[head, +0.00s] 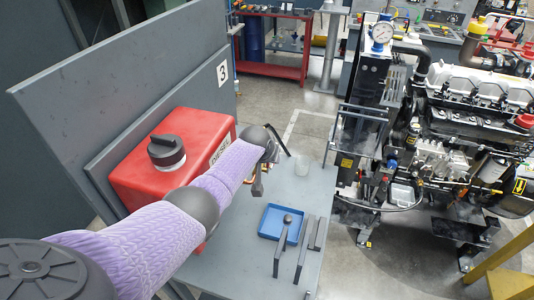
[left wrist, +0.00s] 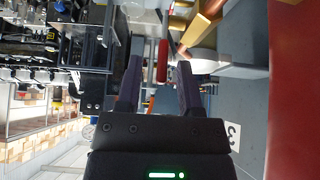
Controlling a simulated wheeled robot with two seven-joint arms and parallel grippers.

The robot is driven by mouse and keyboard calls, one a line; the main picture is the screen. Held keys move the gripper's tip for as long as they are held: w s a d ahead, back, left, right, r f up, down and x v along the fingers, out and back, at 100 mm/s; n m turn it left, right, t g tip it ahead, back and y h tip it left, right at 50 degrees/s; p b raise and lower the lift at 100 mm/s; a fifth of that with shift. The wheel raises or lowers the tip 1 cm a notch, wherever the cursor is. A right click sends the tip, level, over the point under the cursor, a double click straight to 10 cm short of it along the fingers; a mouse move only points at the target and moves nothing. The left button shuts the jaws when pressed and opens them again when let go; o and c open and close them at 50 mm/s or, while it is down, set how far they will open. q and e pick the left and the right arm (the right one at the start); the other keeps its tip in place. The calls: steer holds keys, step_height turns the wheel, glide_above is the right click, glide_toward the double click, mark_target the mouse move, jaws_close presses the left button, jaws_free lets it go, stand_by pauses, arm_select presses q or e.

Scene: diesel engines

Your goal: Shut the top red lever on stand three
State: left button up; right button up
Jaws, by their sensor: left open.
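Stand three is a grey panel stand with a "3" label (head: 223,72) and a red diesel tank (head: 150,185). The tank also fills the right edge of the left wrist view (left wrist: 295,90). My left gripper (head: 268,150) is beside the tank's right end, above the stand's shelf. In the left wrist view my left gripper (left wrist: 160,62) is open. A red lever (left wrist: 162,60) shows between its fingertips; whether they touch it I cannot tell. Brass fittings (left wrist: 200,28) lie close by. In the head view my arm hides the lever. My right gripper is not in view.
A clear cup (head: 302,165) stands on the shelf (head: 315,200) right of my gripper. A blue tray (head: 268,222) and dark tools (head: 280,252) lie nearer. A large engine (head: 455,130) stands across the floor to the right.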

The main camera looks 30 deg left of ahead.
arm_select(q)
steer(key=p+v, duration=0.4)
steer(key=v, duration=0.5)
steer(key=shift+r, duration=0.2)
steer(key=shift+s, duration=0.1)
